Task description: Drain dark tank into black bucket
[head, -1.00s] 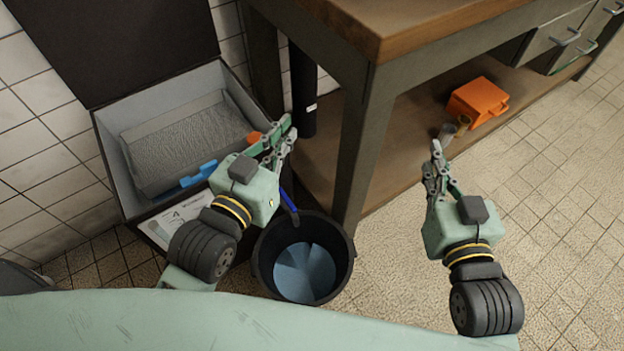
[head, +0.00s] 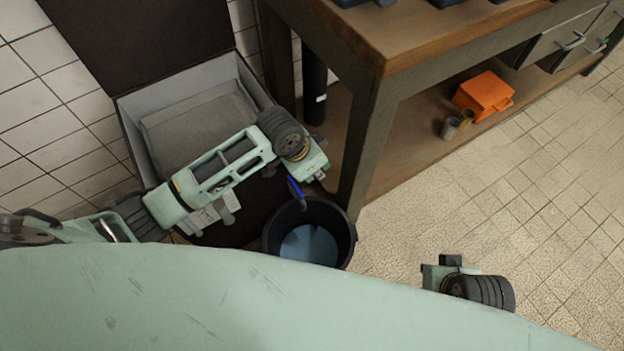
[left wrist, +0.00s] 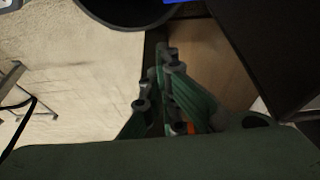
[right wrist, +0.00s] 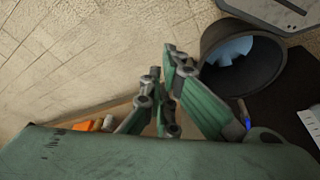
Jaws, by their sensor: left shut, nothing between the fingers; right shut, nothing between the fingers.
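The black bucket (head: 349,238) stands on the floor by the table leg, with a pale blue area inside. It also shows in the right wrist view (right wrist: 262,70) and partly in the left wrist view (left wrist: 128,14). A dark box (head: 128,130) with its lid up stands behind it; I cannot tell if this is the dark tank. A blue rod-like part (head: 295,188) is at the bucket's back rim. My left gripper (head: 318,172) is above the bucket's back edge, shut and empty (left wrist: 168,60). My right gripper (head: 432,275) is low, right of the bucket, shut and empty (right wrist: 162,75).
A wooden-topped table (head: 400,50) stands at the back right. Its lower shelf (head: 395,150) holds an orange container (head: 484,95) and small cans (head: 450,127). A black pipe (head: 314,85) stands by its legs. Tiled floor (head: 540,190) is open on the right.

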